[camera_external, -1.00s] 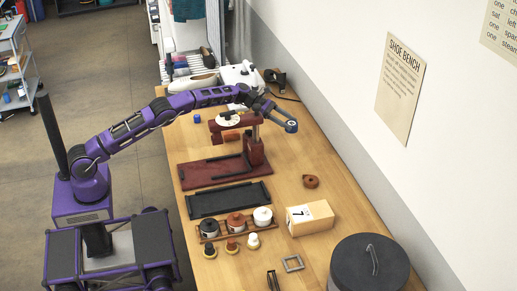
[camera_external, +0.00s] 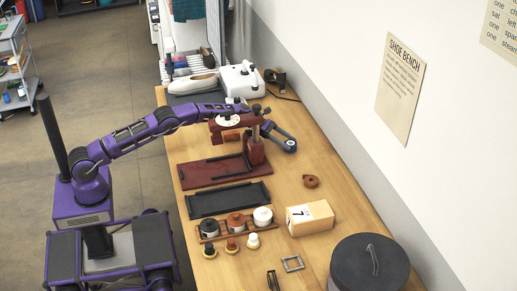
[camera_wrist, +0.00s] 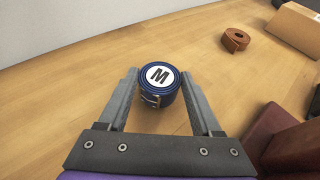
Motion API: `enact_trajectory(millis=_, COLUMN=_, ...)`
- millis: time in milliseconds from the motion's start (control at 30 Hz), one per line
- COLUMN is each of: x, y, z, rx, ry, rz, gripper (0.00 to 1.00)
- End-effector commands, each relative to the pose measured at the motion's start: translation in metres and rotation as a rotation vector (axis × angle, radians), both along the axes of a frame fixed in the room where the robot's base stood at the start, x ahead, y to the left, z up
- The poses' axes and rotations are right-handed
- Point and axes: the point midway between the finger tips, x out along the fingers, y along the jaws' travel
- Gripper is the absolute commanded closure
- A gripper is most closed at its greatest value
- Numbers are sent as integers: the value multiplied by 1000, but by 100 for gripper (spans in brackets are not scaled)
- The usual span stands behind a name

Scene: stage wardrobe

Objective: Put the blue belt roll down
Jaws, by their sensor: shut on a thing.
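The blue belt roll (camera_wrist: 160,84) has a white top label with a black M and a small metal buckle on its near side. In the wrist view it sits between the two fingers of my gripper (camera_wrist: 161,92), which is shut on it. In the external view my gripper (camera_external: 284,142) holds the roll (camera_external: 291,145) low over the wooden bench (camera_external: 285,165), right of the red press. I cannot tell whether the roll's underside touches the wood.
A red press (camera_external: 257,152) stands just left of my gripper. A brown belt roll (camera_external: 311,182) and a cardboard box marked 7 (camera_external: 312,215) lie nearer the camera. A black tray (camera_external: 228,200) and a rack of pots (camera_external: 236,226) are at left. Bare wood surrounds the roll.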

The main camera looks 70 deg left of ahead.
Motion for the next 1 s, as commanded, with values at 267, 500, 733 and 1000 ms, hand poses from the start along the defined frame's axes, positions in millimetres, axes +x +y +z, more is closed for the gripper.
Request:
enact_trajectory(millis=267, x=0, y=0, z=-3, rx=0, ry=0, rz=0, gripper=22)
enact_trajectory(millis=500, x=0, y=0, z=-2, rx=0, ry=0, rz=0, gripper=22)
enact_trajectory(millis=733, x=-7, y=7, z=6, rx=0, ry=1, rz=3, gripper=22)
enact_trajectory(millis=1000, x=-39, y=35, z=24, rx=-1, ry=1, rz=4, gripper=22)
